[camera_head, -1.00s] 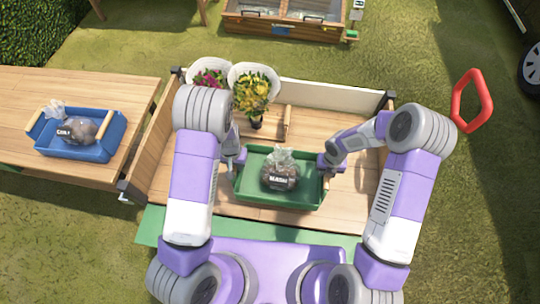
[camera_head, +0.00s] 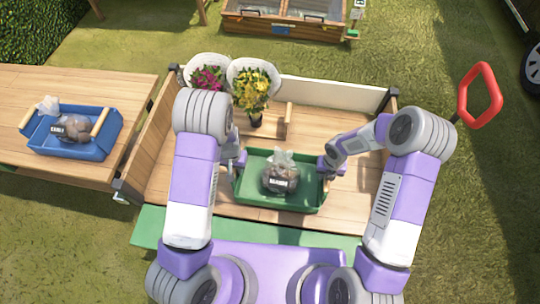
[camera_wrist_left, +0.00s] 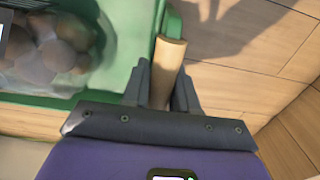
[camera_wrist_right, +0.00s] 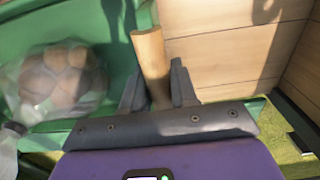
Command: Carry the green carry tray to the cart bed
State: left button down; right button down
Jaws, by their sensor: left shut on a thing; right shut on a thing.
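The green carry tray (camera_head: 275,202) is between my two arms, over the wooden cart bed (camera_head: 225,207). It looks level and holds a clear bag of brown round bulbs (camera_head: 281,178) with a dark label. My left gripper (camera_wrist_left: 162,82) is shut on one wooden end handle (camera_wrist_left: 168,55) of the tray. My right gripper (camera_wrist_right: 155,85) is shut on the other wooden handle (camera_wrist_right: 150,52). Whether the tray's underside touches the bed boards cannot be told.
Two wrapped bouquets, pink (camera_head: 208,78) and yellow (camera_head: 251,88), stand at the bed's back left. A wooden divider (camera_head: 287,120) stands behind the tray. A table (camera_head: 40,88) at left bears a blue tray (camera_head: 85,150). The cart's red handle (camera_head: 465,100) is at right.

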pick_arm(q)
jog(key=shift+f+b, duration=0.55)
jog(key=shift+f, duration=0.15)
pick_arm(e)
jog(key=shift+f, duration=0.7)
pick_arm(q)
jog(key=c, duration=0.9)
grip_release()
jog(key=shift+r, duration=0.1)
pick_arm(e)
jog(key=c, duration=0.9)
grip_release()
jog(key=shift+r, duration=0.1)
pick_arm(q)
jog(key=shift+r, duration=0.1)
notch_tip(320, 180, up, 12)
jog(key=shift+f, duration=0.2)
jog(key=shift+r, duration=0.1)
pick_arm(e)
jog(key=shift+r, duration=0.2)
notch_tip(320, 180, up, 12)
jog(key=shift+f, duration=0.2)
pick_arm(q)
jog(key=shift+s, duration=0.15)
pick_arm(e)
jog(key=shift+s, duration=0.15)
